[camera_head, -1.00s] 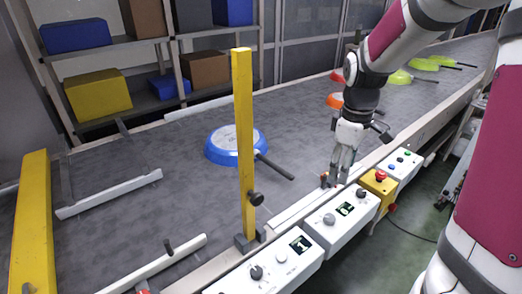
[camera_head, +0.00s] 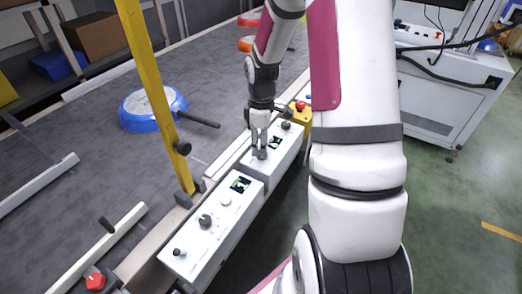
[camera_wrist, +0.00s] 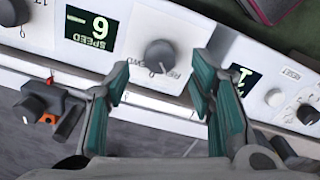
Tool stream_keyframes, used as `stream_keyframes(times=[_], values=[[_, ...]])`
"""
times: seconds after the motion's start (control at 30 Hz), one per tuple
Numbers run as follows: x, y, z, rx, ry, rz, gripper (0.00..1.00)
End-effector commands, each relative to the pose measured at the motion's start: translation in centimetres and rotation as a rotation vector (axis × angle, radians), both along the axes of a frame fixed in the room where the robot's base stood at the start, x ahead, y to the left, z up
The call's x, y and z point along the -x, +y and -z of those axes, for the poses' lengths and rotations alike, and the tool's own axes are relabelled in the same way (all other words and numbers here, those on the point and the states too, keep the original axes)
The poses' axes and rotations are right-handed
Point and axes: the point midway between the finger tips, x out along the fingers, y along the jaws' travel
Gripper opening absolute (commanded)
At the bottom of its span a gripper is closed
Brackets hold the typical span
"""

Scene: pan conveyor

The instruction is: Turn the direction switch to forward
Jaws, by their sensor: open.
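The direction switch (camera_wrist: 160,55) is a grey round knob with a pale pointer line on a white control box (camera_wrist: 196,22). Small lettering beside it is hard to read in full. In the wrist view it lies between and just beyond the fingertips of my gripper (camera_wrist: 162,82), which is open and empty; I see no clear contact. In the head view my gripper (camera_head: 260,153) points down at the white control box (camera_head: 288,150) and hides the switch. A display (camera_head: 274,143) is beside it; in the wrist view the speed display (camera_wrist: 87,28) shows a 6.
A nearer white box (camera_head: 212,225) carries knobs and a display. A yellow post (camera_head: 160,95) stands at the conveyor (camera_head: 75,135) edge. A blue pan (camera_head: 150,112) lies on the belt. A yellow box with a red button (camera_head: 300,106) is beyond my gripper.

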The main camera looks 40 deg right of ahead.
Motion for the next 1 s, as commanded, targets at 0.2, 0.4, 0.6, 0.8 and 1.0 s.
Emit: stream_keyframes(times=[0.2, 0.4, 0.6, 0.8, 1.0], values=[[0.0, 0.0, 2.7, -0.001, 0.001, -0.001, 0.49], [0.1, 0.0, 3.3, -0.001, 0.001, 0.0, 0.49], [0.0, 0.0, 3.3, 0.0, 0.0, 0.0, 0.49], [0.0, 0.0, 3.3, 0.0, 0.0, 0.0, 0.06], [0.0, 0.0, 3.3, -0.001, 0.001, 0.003, 0.01]])
